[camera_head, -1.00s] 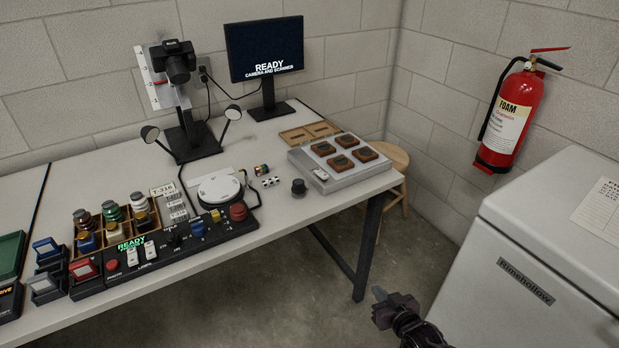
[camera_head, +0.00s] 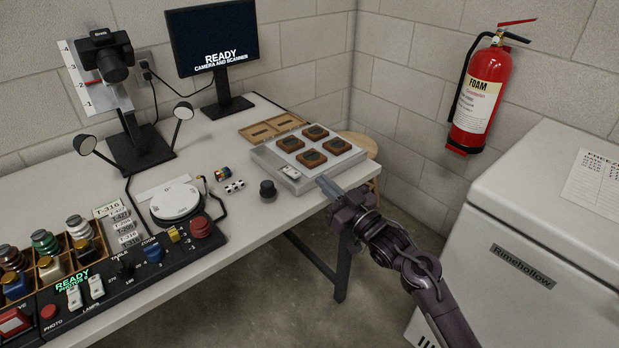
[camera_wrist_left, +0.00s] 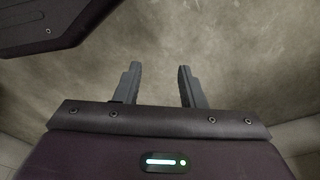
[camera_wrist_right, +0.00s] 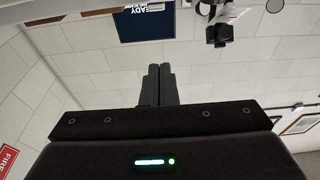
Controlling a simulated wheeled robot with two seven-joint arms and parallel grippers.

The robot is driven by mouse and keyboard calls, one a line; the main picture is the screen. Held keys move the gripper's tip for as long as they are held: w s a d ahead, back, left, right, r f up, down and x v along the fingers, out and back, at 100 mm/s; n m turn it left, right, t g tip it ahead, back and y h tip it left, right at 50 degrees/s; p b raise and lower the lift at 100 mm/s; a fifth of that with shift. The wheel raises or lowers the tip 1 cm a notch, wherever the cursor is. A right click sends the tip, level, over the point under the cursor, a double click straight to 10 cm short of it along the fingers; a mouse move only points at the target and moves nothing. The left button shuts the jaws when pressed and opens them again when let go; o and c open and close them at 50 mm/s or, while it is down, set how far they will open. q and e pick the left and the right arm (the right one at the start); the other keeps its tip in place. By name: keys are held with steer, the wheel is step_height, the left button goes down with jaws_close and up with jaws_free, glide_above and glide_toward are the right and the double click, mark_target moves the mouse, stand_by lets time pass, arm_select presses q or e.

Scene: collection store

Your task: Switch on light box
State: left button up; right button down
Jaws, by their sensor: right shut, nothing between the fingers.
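The light box (camera_head: 268,157) is a flat grey box near the right end of the table. Several brown-framed slides lie on its top. A white rocker switch (camera_head: 290,172) sits at its near corner; I cannot tell which way it is pressed, and the top shows no clear glow. My right gripper (camera_head: 322,182) is shut and empty, its fingertips at the box's near right edge, to the right of the switch. I cannot tell whether they touch the box. My left gripper (camera_wrist_left: 158,85) shows only in the left wrist view, open and empty over the floor.
A black knob (camera_head: 268,190) stands left of the light box. A control panel (camera_head: 140,265), round white turntable (camera_head: 175,201), camera stand (camera_head: 140,150) and monitor (camera_head: 213,40) are further left. A stool (camera_head: 360,145) is behind the table's right end; a white freezer (camera_head: 530,220) stands right.

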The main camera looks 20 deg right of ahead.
step_height(320, 180, up, 2)
glide_above(302, 183)
steer(key=shift+w+a, duration=0.1)
steer(key=shift+w, duration=0.3)
steer(key=f, duration=0.2)
steer(key=shift+s+f, duration=0.25)
steer(key=shift+f, duration=0.15)
steer(key=shift+s+f, duration=0.15)
steer(key=shift+f, duration=0.4)
arm_select(q)
steer(key=shift+w+d+r, duration=0.15)
steer(key=shift+w+r, duration=0.15)
steer(key=shift+r, duration=0.05)
arm_select(e)
steer(key=shift+f, duration=0.1)
arm_select(q)
steer(key=shift+s+f, duration=0.1)
steer(key=shift+s, duration=0.05)
steer(key=shift+b, duration=0.35)
arm_select(e)
steer(key=shift+f, duration=0.15)
